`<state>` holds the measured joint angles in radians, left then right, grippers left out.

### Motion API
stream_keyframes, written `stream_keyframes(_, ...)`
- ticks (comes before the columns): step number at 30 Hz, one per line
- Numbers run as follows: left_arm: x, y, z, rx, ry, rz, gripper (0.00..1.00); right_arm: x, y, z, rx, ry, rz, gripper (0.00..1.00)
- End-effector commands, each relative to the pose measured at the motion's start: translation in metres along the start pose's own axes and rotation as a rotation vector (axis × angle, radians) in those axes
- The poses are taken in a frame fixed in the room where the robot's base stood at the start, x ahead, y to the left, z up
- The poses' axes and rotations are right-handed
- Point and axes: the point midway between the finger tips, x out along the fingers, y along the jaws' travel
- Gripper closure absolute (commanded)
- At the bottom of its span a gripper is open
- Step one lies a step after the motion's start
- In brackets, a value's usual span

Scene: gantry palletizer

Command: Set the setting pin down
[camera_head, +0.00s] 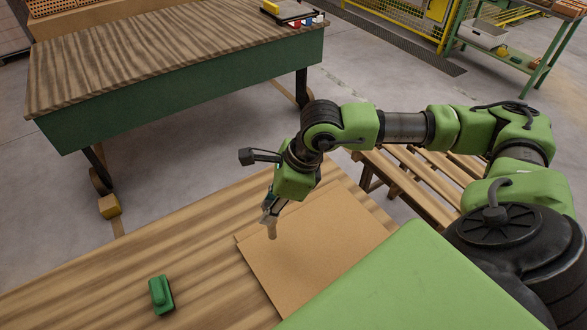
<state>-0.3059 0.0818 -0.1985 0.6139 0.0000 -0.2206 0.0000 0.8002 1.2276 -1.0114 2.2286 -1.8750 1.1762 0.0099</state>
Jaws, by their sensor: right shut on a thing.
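My right gripper (269,214) reaches in from the right and points down over the near wooden table (190,235). It is shut on the setting pin (272,231), a small tan peg that sticks out below the fingers. The pin is roughly upright, above the left part of a flat brown sheet (320,250) on the table. I cannot tell whether its lower end touches the sheet. The fingers hide its upper part. My left gripper is not in view.
A green block with a raised grip (160,295) lies on the table left of the sheet. Bare tabletop surrounds it. A larger workbench (170,60) stands behind, across a gap of floor. A slatted wooden pallet (420,180) is beyond the sheet to the right.

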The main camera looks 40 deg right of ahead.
Motion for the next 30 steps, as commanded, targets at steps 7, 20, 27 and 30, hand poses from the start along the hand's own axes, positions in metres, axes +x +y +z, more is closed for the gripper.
stream_keyframes(7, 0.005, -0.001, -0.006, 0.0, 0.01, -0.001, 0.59, -0.01, -0.014, 0.014, 0.432, -0.006, -0.185, 1.0)
stream_keyframes(20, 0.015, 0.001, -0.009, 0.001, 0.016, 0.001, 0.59, -0.036, -0.045, 0.037, 1.303, -0.005, -0.549, 1.0)
stream_keyframes(27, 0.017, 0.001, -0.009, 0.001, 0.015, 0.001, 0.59, -0.046, -0.053, 0.041, 1.589, 0.002, -0.668, 1.0)
stream_keyframes(30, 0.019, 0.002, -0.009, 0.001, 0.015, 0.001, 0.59, -0.045, -0.059, 0.037, 1.627, 0.004, -0.681, 1.0)
